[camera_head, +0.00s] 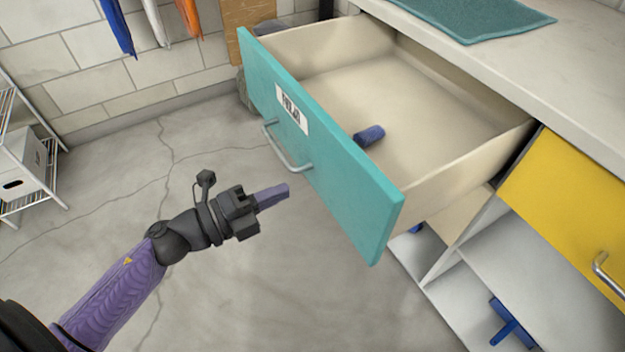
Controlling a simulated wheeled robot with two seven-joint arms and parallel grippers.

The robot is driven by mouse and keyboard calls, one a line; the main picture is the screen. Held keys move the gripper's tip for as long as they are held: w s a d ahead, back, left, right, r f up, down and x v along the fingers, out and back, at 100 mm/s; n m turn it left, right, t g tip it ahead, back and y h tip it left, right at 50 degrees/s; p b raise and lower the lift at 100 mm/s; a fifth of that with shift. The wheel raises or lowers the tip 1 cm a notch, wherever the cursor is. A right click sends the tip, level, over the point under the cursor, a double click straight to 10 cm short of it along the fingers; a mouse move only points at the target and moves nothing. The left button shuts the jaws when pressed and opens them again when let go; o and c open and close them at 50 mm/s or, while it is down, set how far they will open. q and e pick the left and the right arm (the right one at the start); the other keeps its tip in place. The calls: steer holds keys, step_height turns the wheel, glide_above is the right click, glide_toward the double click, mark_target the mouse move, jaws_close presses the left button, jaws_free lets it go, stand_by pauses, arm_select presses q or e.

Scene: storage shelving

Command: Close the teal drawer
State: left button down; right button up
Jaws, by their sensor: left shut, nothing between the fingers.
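The teal drawer (345,190) is pulled far out of the cabinet at the upper right. Its front has a white label and a metal bar handle (286,147). A small dark blue cylindrical object (370,136) lies inside the drawer near its front. My left gripper (288,190) is shut and empty, in front of the drawer's face, a little below the handle in the picture. It appears apart from the drawer, though the exact gap is hard to tell. My right gripper is not in view.
A yellow front (575,200) with a handle is right of the drawer. Below are open shelves with a blue object (511,325). The countertop (590,75) carries a teal mat (478,14). A wire rack (38,185) with a white box stands left. The floor between is clear.

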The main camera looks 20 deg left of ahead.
mark_target(325, 173)
arm_select(q)
steer(key=b+x, duration=0.1)
steer(key=x, duration=0.4)
steer(key=shift+w+d, duration=0.2)
steer(key=shift+w, duration=0.05)
steer(key=shift+w+d, duration=0.2)
steer(key=shift+w, duration=0.1)
